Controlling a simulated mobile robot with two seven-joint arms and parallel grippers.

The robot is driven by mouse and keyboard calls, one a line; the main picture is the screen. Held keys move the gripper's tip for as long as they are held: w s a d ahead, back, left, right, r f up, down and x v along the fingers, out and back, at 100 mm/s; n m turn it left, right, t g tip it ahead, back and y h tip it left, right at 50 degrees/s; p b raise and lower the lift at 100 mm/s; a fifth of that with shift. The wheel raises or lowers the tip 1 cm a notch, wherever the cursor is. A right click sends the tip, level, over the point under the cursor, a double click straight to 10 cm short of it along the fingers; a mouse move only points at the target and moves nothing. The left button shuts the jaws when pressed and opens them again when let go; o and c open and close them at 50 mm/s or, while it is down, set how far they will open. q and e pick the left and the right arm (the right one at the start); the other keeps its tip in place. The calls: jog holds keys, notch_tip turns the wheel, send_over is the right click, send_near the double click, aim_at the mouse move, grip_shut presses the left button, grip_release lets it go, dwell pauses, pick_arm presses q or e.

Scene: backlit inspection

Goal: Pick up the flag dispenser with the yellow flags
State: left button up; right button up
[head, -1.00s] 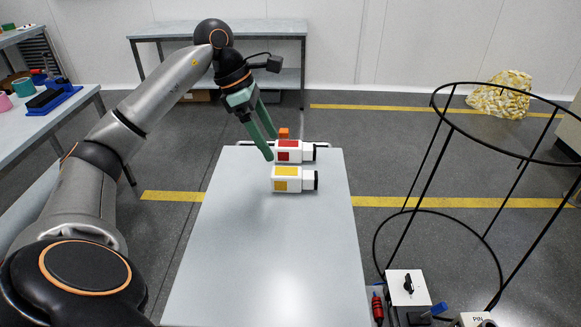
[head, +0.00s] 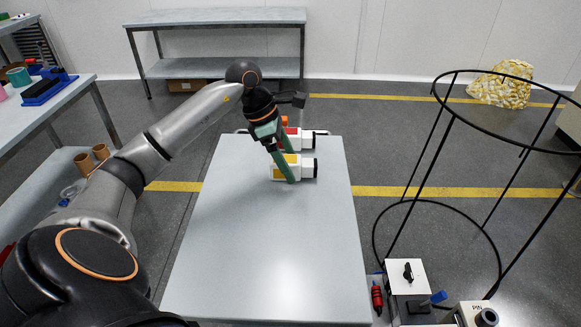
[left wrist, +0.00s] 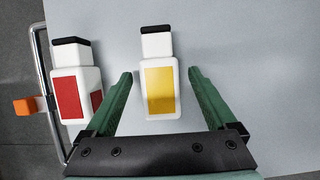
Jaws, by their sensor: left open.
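The flag dispenser with the yellow flags (left wrist: 159,92) is a white block with a yellow face and a black end; it lies between my left gripper's open green fingers in the left wrist view. In the head view the yellow dispenser (head: 305,168) is partly hidden by those fingers. My left gripper (head: 288,166) is open, its fingers pointing down at the dispenser; in the left wrist view both fingertips (left wrist: 160,74) stand apart from its sides. A second dispenser with red flags (left wrist: 68,93) lies beside it, also in the head view (head: 305,139). My right gripper is not in view.
The grey table (head: 265,245) is bare towards the front. A metal handle (left wrist: 43,90) with an orange piece (left wrist: 25,105) runs along the table's far edge, near the red dispenser. A black wire ring stand (head: 440,190) stands to the right.

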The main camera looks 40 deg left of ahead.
pick_arm(q)
jog(key=shift+w+d+f, duration=0.15)
jog(key=shift+d+f, duration=0.05)
jog(key=shift+f, duration=0.4)
grip_shut()
dwell(0.3)
